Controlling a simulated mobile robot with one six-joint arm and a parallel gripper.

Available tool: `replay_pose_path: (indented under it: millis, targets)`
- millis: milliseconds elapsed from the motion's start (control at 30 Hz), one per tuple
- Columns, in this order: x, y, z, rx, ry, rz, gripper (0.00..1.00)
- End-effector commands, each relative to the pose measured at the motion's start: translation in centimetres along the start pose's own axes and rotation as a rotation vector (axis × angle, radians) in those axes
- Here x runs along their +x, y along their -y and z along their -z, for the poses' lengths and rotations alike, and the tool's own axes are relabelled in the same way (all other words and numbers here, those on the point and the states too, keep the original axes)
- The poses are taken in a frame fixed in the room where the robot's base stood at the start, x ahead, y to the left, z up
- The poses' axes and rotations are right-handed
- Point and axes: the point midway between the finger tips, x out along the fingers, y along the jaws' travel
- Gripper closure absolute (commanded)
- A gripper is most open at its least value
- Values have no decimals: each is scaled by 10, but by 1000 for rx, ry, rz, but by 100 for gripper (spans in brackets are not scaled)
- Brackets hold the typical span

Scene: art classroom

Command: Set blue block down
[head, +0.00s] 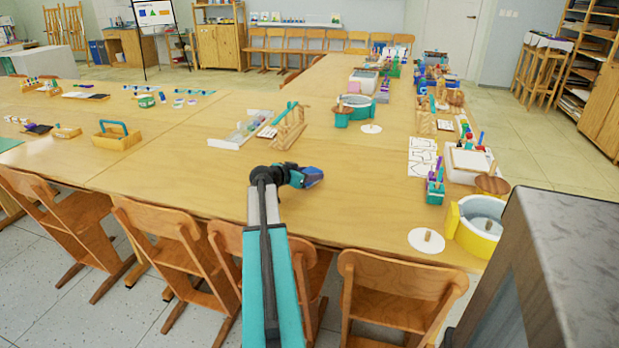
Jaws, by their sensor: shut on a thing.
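My arm reaches forward from the bottom of the head view over the near edge of the wooden table (360,195). My gripper (303,176) points to the right above the tabletop. It is shut on a dark blue block (314,174), which shows at its right end. The fingers are small and partly merge with the block. I cannot tell whether the block touches the table or hangs just above it.
A white tray (228,144) and a wooden rack (289,131) stand behind the gripper. Chairs (400,285) line the near edge. Bare tabletop surrounds the gripper.

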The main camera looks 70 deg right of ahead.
Motion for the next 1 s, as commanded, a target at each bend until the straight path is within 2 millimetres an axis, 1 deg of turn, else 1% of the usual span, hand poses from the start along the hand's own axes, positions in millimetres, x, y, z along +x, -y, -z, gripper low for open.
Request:
replay_pose_path:
  millis: [233,367,667,1000]
  targets:
    - [-1,0,2,0,0,0,80]
    - [-3,0,7,1,-1,0,80]
    - [-14,1,34,2,-1,2,80]
    - [-43,-24,24,0,0,0,80]
